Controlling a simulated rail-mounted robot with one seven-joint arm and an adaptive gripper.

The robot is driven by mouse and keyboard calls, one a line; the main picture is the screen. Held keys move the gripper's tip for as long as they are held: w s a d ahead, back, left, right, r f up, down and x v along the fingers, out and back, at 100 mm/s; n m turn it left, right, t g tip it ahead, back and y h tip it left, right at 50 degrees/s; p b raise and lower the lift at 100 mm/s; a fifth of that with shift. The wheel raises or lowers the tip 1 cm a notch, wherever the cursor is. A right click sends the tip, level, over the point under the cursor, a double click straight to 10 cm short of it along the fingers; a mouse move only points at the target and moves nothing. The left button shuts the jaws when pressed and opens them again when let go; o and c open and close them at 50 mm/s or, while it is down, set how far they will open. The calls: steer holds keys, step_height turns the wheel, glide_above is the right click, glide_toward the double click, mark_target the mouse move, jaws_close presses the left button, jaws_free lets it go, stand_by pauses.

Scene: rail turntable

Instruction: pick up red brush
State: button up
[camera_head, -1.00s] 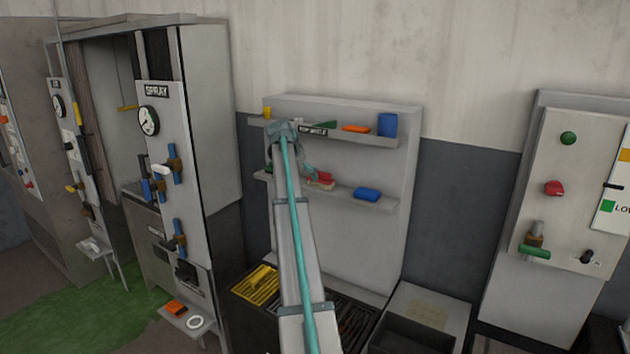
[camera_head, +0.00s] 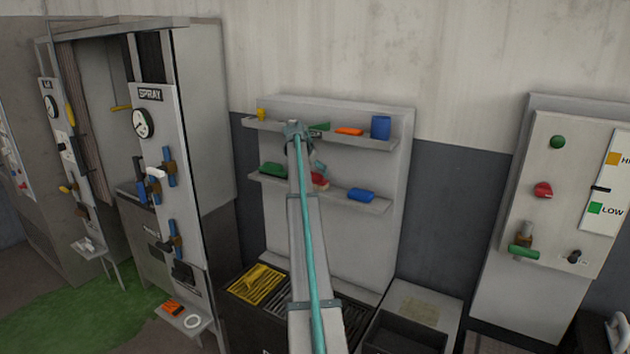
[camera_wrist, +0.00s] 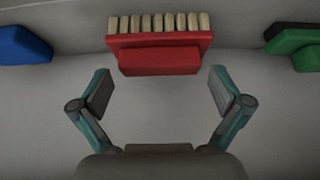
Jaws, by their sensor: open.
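The red brush (camera_wrist: 158,60) lies on the lower shelf (camera_head: 376,207), with its row of pale bristles at the top of the wrist view. In the head view the brush (camera_head: 320,181) is partly hidden by my arm. My gripper (camera_wrist: 160,88) is open and empty. In the wrist view its two fingers stand apart, to the left and right below the brush's red body. The brush is not between the fingertips, and no contact shows. In the head view my gripper is mostly hidden behind my arm near the shelf.
A blue brush-like item (camera_wrist: 24,45) and a green one (camera_wrist: 295,46) lie on either side of the red brush. The upper shelf (camera_head: 355,141) holds a blue container (camera_head: 381,127), an orange item (camera_head: 349,131) and a yellow one (camera_head: 261,114). Yellow (camera_head: 258,283) and dark grates stand below.

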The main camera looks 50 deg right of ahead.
steer(key=shift+d+f, duration=0.15)
steer(key=shift+f, duration=0.1)
steer(key=c, duration=0.9)
steer(key=shift+r+b, duration=0.45)
steer(key=shift+r, duration=0.05)
steer(key=s+a+b, duration=0.2)
steer(key=a+b, duration=0.3)
steer(key=a, duration=1.3)
steer(key=shift+r, duration=0.3)
